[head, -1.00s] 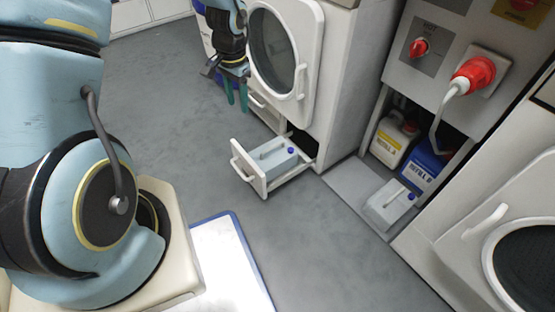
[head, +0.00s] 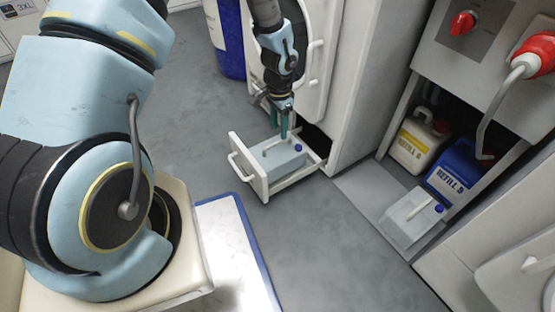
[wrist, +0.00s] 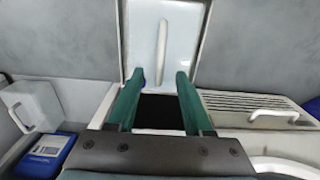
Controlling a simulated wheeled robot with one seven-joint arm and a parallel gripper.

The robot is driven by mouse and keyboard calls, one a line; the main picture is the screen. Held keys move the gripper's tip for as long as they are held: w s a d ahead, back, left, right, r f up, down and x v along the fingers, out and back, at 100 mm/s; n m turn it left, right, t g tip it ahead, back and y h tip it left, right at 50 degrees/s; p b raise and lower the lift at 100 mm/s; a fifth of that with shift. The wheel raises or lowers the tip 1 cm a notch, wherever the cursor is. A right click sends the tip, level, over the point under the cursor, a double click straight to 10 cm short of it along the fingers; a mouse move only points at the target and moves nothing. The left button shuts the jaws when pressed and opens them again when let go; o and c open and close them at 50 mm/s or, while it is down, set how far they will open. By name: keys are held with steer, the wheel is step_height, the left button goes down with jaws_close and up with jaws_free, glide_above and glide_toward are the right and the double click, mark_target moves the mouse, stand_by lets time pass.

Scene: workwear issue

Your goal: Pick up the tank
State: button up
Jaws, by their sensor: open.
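A pale grey-blue tank (head: 276,160) with a bar handle and a blue cap sits in a pulled-out white drawer (head: 255,168) low on the machine. In the wrist view the tank (wrist: 185,25) lies ahead, its white handle (wrist: 162,48) running lengthwise between the finger lines. A similar tank (head: 405,226) with a blue cap stands on the low ledge at right. My gripper (head: 279,132) is open and empty, green fingers pointing down, above the back part of the drawer tank. In the wrist view the fingertips (wrist: 160,75) are apart; I cannot tell whether they touch the tank.
A white-and-yellow jug (head: 418,148) and a blue refill jug (head: 458,168) stand in the cubby at right. A blue drum (head: 226,40) stands behind. The grey floor left of the drawer is clear.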

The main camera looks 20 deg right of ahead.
mark_target(277, 138)
steer(key=f+b, duration=0.2)
steer(key=f, duration=0.1)
steer(key=f+b, duration=0.1)
steer(key=f, duration=0.1)
steer(key=shift+a, duration=0.25)
steer(key=shift+c, duration=0.2)
jaws_close()
steer(key=shift+r, duration=0.1)
stand_by(0.8)
